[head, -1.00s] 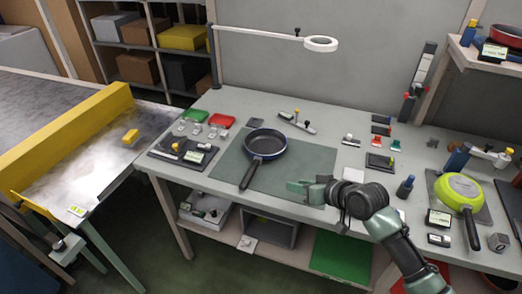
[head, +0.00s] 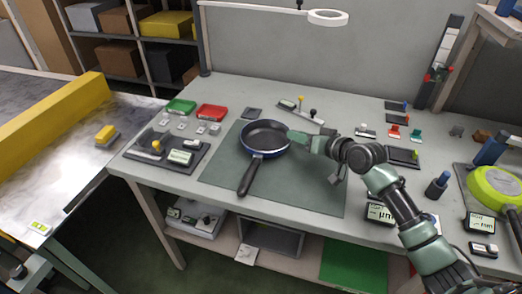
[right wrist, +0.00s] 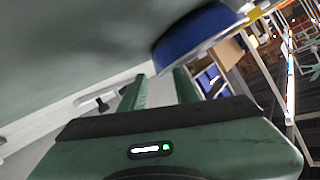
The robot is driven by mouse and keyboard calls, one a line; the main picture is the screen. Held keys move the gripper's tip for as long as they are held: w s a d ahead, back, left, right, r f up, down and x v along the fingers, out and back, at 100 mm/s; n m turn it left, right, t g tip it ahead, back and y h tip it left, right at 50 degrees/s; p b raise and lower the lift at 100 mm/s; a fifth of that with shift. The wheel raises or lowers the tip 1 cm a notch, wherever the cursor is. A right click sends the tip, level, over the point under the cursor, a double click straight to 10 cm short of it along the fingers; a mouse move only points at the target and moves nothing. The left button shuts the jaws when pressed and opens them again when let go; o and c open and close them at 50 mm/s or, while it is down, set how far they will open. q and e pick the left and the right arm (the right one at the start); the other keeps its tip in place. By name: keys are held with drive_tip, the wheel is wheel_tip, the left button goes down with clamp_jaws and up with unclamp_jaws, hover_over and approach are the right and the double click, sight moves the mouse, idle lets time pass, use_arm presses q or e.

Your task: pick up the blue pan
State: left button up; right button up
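The blue pan (head: 265,139) has a dark inside, a blue outer side and a black handle (head: 251,177). It lies on the dark green mat (head: 305,185), its handle pointing toward the front of the table. My right gripper (head: 294,136) is at the pan's right rim in the head view. In the right wrist view, my right gripper (right wrist: 160,76) has its two fingers apart with nothing between them. The pan's blue side (right wrist: 195,35) shows just past the fingertips; I cannot tell whether they touch it. My left gripper is not in view.
A green pan (head: 497,188) is at the right. A black fixture board (head: 137,152) lies left of the mat, with red (head: 212,112) and green (head: 181,106) trays behind. A lamp (head: 328,17) hangs above the back. The mat's front right is clear.

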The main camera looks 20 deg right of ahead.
sight(288, 129)
drive_tip(key=shift+w+a, duration=0.35)
drive_tip(key=shift+w, duration=0.4)
drive_tip(key=x, duration=0.5)
drive_tip(key=shift+w+d+r, duration=0.1)
drive_tip(key=shift+d, duration=0.2)
clamp_jaws()
drive_tip(key=shift+f, duration=0.25)
drive_tip(key=shift+r, duration=0.1)
